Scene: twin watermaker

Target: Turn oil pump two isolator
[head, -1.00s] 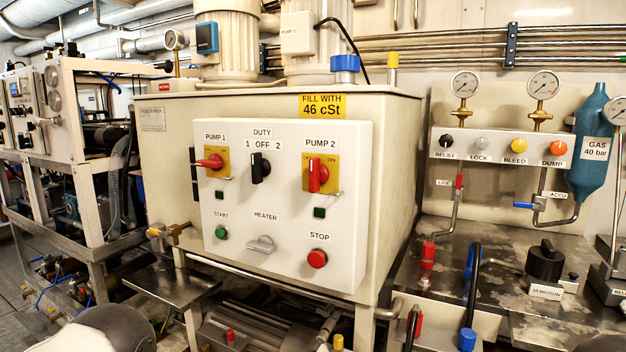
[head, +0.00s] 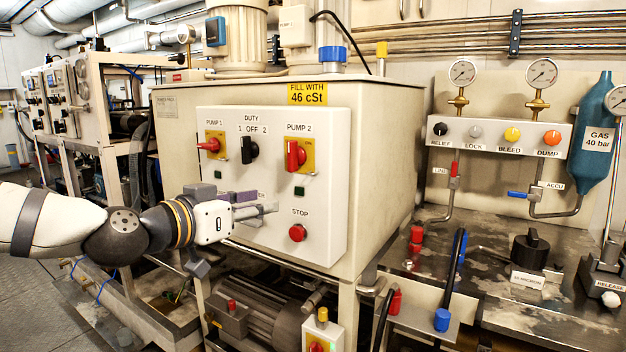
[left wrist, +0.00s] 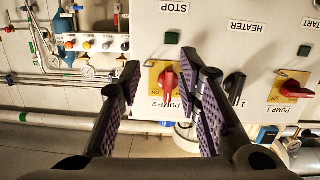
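The pump 2 isolator (head: 294,154) is a red handle on a yellow plate at the upper right of the white control panel (head: 325,215). Its handle stands roughly upright. My left gripper (head: 270,208) is in front of the panel, below and left of that isolator, and covers the heater switch and start button. In the left wrist view the picture is upside down. There the left gripper (left wrist: 163,72) is open and empty, and the pump 2 isolator (left wrist: 168,84) shows between its fingers, apart from both. My right gripper is not in view.
The pump 1 isolator (head: 209,145), the black duty switch (head: 250,149) and the red stop button (head: 297,232) share the panel. Hoses and a steel bench (head: 470,265) with valves stand to the right. A motor (head: 265,315) sits below the panel.

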